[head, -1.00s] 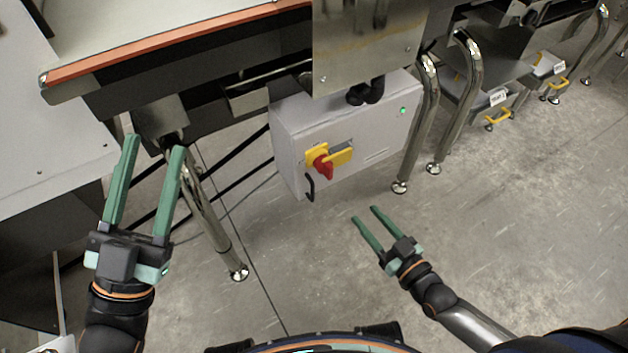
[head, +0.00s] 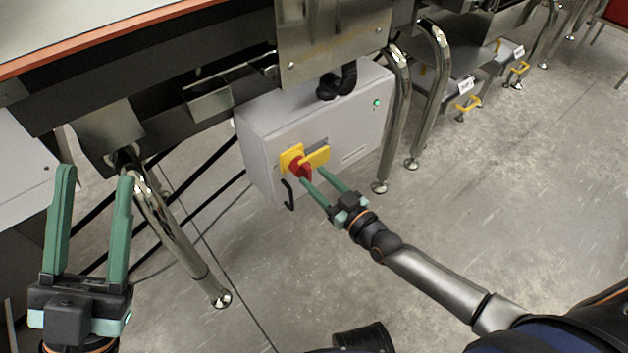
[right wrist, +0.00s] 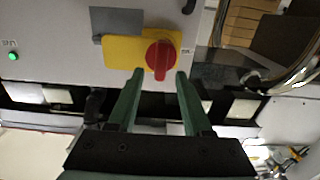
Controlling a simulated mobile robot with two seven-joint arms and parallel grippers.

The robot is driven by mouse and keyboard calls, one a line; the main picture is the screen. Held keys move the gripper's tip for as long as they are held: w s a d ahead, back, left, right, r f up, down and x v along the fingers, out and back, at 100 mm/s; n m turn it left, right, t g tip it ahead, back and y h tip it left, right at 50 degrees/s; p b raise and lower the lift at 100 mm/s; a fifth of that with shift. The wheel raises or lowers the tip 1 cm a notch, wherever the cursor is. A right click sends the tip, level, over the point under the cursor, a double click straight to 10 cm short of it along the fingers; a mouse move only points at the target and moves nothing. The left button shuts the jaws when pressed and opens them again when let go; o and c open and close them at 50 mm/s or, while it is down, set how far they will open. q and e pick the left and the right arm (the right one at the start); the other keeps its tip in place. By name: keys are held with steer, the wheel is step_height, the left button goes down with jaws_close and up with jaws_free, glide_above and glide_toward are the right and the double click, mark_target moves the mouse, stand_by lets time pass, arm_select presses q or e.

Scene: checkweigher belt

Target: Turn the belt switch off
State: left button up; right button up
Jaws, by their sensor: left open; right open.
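The belt switch is a red rotary knob (head: 301,170) on a yellow plate (head: 290,156), set on the front of a grey control box (head: 349,132). In the right wrist view the red knob (right wrist: 160,56) sits on its yellow plate (right wrist: 123,50), just beyond and between my fingertips. My right gripper (head: 313,180) is open and empty, its tips close to the knob; I cannot tell whether they touch it. It also shows in the right wrist view (right wrist: 159,73). My left gripper (head: 95,178) is open and empty, left of the box.
A green lamp (head: 377,103) glows on the box. A black cable handle (head: 288,194) hangs below the switch. Steel legs (head: 397,120) stand right of the box, and another leg (head: 180,235) stands left. The conveyor (head: 110,35) runs above.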

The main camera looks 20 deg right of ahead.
steer(key=shift+w+a, duration=0.25)
steer(key=shift+w, duration=0.4)
jaws_close()
stand_by(1.0)
